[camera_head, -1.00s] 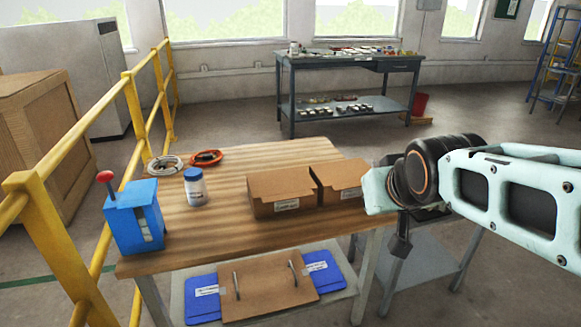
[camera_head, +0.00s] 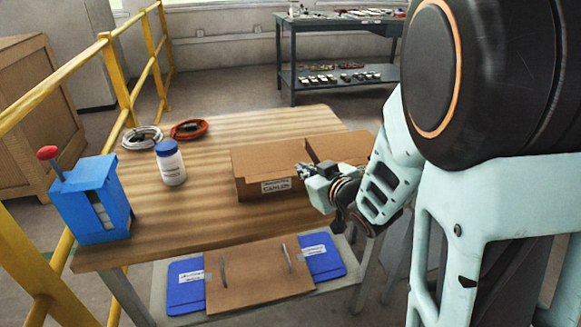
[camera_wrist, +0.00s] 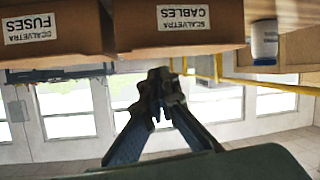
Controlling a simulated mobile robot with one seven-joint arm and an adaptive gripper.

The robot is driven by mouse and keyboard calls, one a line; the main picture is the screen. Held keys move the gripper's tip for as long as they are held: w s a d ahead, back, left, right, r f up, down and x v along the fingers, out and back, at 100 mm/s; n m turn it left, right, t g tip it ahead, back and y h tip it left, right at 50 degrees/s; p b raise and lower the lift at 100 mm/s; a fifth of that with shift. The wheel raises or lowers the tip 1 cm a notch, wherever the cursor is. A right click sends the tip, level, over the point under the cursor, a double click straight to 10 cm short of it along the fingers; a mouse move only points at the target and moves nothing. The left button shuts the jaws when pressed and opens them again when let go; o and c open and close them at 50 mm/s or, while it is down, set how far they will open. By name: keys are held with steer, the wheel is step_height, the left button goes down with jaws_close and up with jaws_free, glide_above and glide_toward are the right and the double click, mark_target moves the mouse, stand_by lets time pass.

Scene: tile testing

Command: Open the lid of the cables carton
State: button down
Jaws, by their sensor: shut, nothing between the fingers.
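The cables carton (camera_head: 250,188) is a brown cardboard box at the left of a pair on the wooden table. Its flat top looks shut in the head view. In the wrist view, which is upside down, its front (camera_wrist: 215,38) carries a white CABLES label. My gripper (camera_head: 301,170) is at the carton's front right corner, with its tips near the front upper edge. In the wrist view the gripper (camera_wrist: 160,78) is shut and empty, its tips close to the carton; I cannot tell if they touch it.
The fuses carton (camera_wrist: 75,38) stands beside the cables carton, partly hidden by my arm in the head view. A white bottle with a blue cap (camera_head: 171,164), cable coils (camera_head: 188,129) and a blue box with a red knob (camera_head: 92,200) stand to the left. The front tabletop is clear.

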mark_target(278, 178)
steer(key=s+a+f, duration=0.1)
steer(key=f, duration=0.1)
steer(key=s+a+f+y+b, duration=0.1)
steer(key=s+f, duration=0.1)
steer(key=f, duration=0.1)
steer(key=s+a+f+y, duration=0.1)
steer(key=s+a+f, duration=0.1)
steer(key=shift+s+f+b, duration=0.15)
steer(key=shift+s+b, duration=0.1)
steer(key=shift+b, duration=0.1)
steer(key=shift+w+a+p, duration=0.25)
steer(key=shift+w+a, duration=0.1)
steer(key=shift+w, duration=0.95)
steer(key=shift+w+a+p, duration=0.2)
steer(key=shift+w+a, duration=0.2)
steer(key=shift+w, duration=0.85)
steer(key=shift+w+a+p, duration=0.25)
steer(key=shift+w+a, duration=0.1)
steer(key=shift+w, duration=0.95)
steer(key=shift+r, duration=0.25)
steer(key=shift+r+p, duration=0.95)
steer(key=shift+r, duration=0.25)
steer(key=shift+w+a+r+p, duration=0.1)
steer(key=shift+w+r+p, duration=0.35)
steer(key=shift+r, duration=0.25)
steer(key=shift+w+a+r+p, duration=0.1)
steer(key=shift+w+r+p, duration=0.3)
steer(key=shift+r, duration=0.3)
